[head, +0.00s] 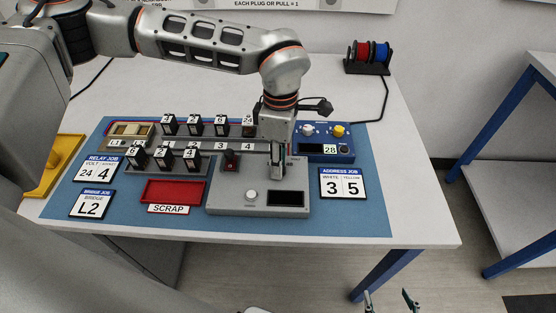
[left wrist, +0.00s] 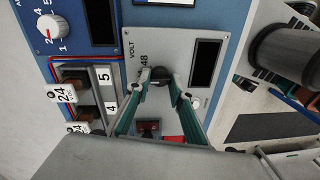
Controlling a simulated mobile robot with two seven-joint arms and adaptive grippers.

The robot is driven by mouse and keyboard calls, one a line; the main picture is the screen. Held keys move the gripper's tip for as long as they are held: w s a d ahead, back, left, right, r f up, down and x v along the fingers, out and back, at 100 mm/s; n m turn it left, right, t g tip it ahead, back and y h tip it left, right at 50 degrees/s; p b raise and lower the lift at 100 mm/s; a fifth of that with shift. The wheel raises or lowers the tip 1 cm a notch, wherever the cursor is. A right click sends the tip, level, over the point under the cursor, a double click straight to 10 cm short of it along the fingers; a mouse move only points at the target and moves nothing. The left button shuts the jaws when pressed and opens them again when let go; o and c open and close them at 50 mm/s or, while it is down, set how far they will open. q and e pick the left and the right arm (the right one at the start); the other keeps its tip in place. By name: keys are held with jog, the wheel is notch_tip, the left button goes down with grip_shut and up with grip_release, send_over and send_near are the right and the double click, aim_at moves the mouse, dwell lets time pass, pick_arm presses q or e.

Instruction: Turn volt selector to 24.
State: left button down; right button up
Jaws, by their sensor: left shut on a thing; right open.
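The grey test box (head: 222,200) stands on the blue mat, with a white knob (head: 251,195) and a dark, blank display (head: 286,198). My left gripper (head: 276,172) reaches down over its back right part and hides the volt selector in the head view. In the left wrist view the selector is a dark round knob (left wrist: 160,76) on the grey panel, beside the printed "VOLT" and "48". My left gripper (left wrist: 161,80) is shut on this knob, one fingertip on each side. The knob's pointer is not clear. My right gripper (head: 391,302) is open and empty at the bottom edge, off the table.
Numbered relays (head: 195,125) stand in rails to the left. A red scrap tray (head: 174,191) and job cards (head: 343,183) lie nearby; the relay card (head: 101,169) reads 24 and 4.

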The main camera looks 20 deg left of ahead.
jog(key=shift+w+r, duration=0.2)
jog(key=shift+w, duration=0.05)
pick_arm(q)
jog(key=c, duration=1.8)
grip_release()
jog(key=shift+w, duration=0.1)
pick_arm(e)
jog(key=shift+d, duration=0.1)
pick_arm(q)
jog(key=r, duration=1.2)
jog(key=shift+w, duration=0.35)
